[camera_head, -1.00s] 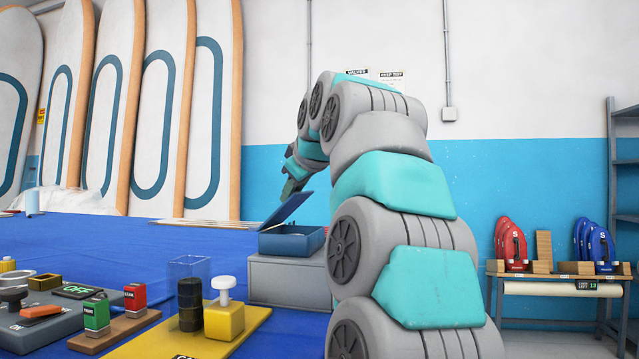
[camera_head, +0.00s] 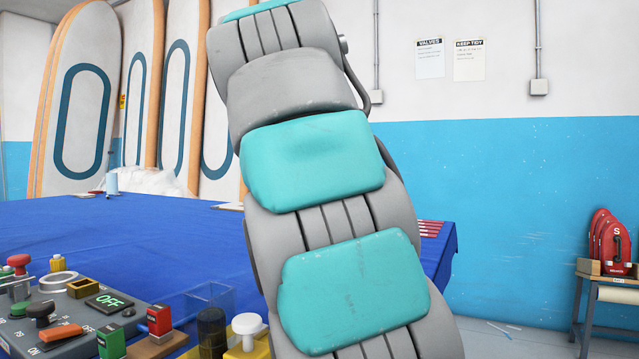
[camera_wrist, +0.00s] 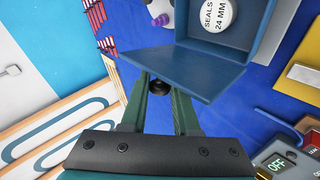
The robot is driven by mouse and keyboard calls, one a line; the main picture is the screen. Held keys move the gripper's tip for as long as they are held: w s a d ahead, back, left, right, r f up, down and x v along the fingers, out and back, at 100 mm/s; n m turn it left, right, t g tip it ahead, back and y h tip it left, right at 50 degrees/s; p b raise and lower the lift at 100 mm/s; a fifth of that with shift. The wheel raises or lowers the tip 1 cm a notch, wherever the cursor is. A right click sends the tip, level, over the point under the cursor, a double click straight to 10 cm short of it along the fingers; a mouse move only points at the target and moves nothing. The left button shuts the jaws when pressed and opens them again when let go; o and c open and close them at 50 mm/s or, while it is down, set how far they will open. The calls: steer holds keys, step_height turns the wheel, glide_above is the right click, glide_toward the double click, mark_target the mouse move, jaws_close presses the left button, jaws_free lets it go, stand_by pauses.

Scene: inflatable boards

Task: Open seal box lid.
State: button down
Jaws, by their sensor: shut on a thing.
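The seal box (camera_wrist: 262,48) is blue and stands open at the top of the wrist view. A round white label reading "SEALS 24 MM" (camera_wrist: 212,12) shows inside its walls. The flat blue lid (camera_wrist: 185,68) slants from the box toward my gripper (camera_wrist: 160,88). The green fingers reach the lid's near side, with a small dark knob showing between their tips. My gripper is shut on the lid, though the exact contact is partly hidden. In the head view my arm hides the box, lid and gripper.
A blue-covered table (camera_head: 150,230) spreads behind my arm. A control panel with an OFF display (camera_head: 105,302) and stamps (camera_head: 158,320) sits at lower left. Tall boards (camera_head: 80,110) lean at the wall. A small bench (camera_head: 600,275) stands at right.

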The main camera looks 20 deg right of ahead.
stand_by(0.3)
steer(key=c, duration=0.7)
jaws_free()
steer(key=shift+o, duration=0.2)
